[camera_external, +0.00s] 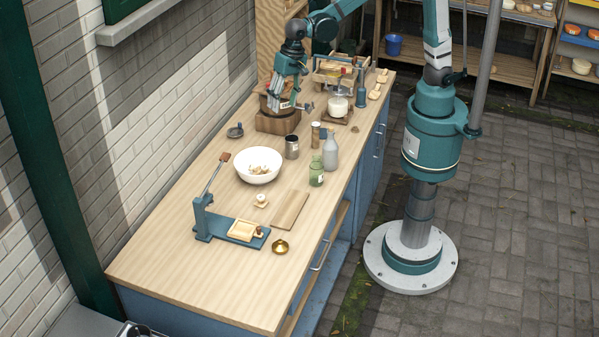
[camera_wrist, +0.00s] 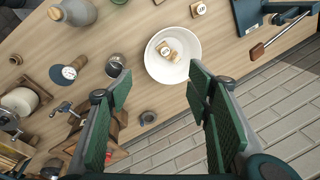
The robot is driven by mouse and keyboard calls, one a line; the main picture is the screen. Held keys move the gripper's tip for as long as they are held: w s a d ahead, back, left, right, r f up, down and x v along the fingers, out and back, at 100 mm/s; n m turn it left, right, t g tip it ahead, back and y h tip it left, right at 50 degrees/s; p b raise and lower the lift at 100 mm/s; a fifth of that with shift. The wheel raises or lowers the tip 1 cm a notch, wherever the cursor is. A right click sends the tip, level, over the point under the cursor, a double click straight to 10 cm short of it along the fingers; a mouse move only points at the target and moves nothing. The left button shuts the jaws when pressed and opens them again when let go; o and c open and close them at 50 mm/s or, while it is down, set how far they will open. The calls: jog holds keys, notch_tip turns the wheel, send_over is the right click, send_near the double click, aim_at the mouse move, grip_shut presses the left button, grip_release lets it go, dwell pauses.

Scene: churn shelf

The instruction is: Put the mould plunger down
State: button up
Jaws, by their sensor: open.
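My gripper (camera_wrist: 158,84) is open in the wrist view, with nothing between its green pads. In the external view my gripper (camera_external: 284,99) is at the far end of the counter, by the wooden churn. A white bowl (camera_external: 241,170) stands mid-counter; in the wrist view the bowl (camera_wrist: 190,65) lies beyond the fingertips. Small pale wooden pieces (camera_wrist: 167,50) lie in it. Another small wooden piece (camera_external: 261,201) rests on the counter near the bowl and also shows in the wrist view (camera_wrist: 198,9). I cannot tell which piece is the mould plunger.
A blue lever press (camera_external: 203,220) stands on the left, near a wooden board (camera_external: 290,209) and a brass dish (camera_external: 280,247). A metal can (camera_external: 292,148), a green jar (camera_external: 316,172) and a grey bottle (camera_external: 330,152) stand beyond. The counter's near end is clear.

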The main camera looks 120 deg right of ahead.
jog(key=s+a+r+n+t, duration=0.1)
jog(key=s+n, duration=0.6)
jog(key=s, duration=0.9)
jog(key=s+a+r+n+t, duration=0.2)
jog(key=s+n, duration=0.6)
jog(key=s, duration=0.8)
jog(key=shift+r+t, duration=0.6)
jog(key=shift+t, duration=0.4)
